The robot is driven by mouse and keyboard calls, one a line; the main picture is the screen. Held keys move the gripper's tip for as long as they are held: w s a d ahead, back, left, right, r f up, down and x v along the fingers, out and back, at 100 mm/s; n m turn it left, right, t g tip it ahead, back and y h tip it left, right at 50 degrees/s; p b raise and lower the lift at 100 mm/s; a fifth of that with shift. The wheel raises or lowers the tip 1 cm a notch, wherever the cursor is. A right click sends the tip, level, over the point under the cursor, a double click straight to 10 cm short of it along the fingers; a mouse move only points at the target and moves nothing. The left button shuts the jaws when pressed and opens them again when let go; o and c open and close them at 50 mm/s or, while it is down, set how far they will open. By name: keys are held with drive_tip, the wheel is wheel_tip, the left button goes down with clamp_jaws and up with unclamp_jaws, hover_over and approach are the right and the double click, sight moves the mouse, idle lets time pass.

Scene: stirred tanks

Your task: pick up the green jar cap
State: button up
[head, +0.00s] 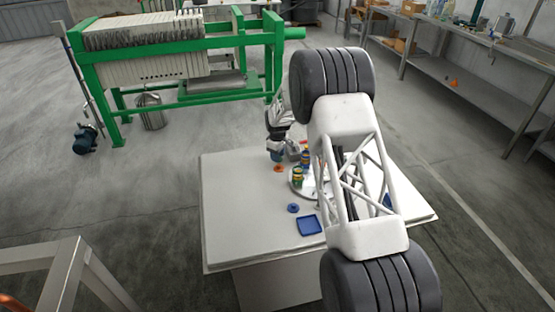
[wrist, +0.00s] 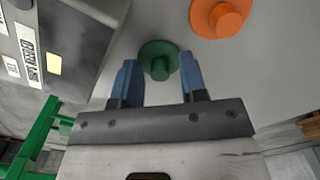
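The green jar cap (wrist: 158,48), a round disc with a raised knob, lies on the pale table surface in the wrist view. My gripper (wrist: 158,68) is open, its two blue fingers standing apart on either side of the cap. The knob sits between the fingers with a gap on each side; I cannot tell whether the fingertips touch the disc's rim. In the head view my gripper (head: 276,153) is low over the far part of the table, and the green cap is hidden there.
An orange cap (wrist: 222,16) lies close by, up and right in the wrist view. A grey labelled box (wrist: 62,45) is at left.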

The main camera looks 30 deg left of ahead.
clamp_jaws()
wheel_tip(320, 180, up, 10)
idle(1.0)
drive_tip(key=shift+d, duration=0.1)
idle(0.5)
drive_tip(key=s+d+r+m, duration=0.1)
drive_tip(key=s+d, duration=0.1)
drive_tip(key=d, duration=0.2)
drive_tip(key=s+d+r+m, duration=0.1)
drive_tip(key=s+d+r, duration=0.1)
drive_tip(key=d, duration=0.3)
drive_tip(key=s+d+r+m, duration=0.1)
drive_tip(key=s+d, duration=0.3)
drive_tip(key=shift+d+r, duration=0.15)
drive_tip(key=shift+r, duration=0.25)
drive_tip(key=shift+s+d+r, duration=0.1)
drive_tip(key=shift+s+d, duration=0.3)
drive_tip(key=shift+d, duration=0.2)
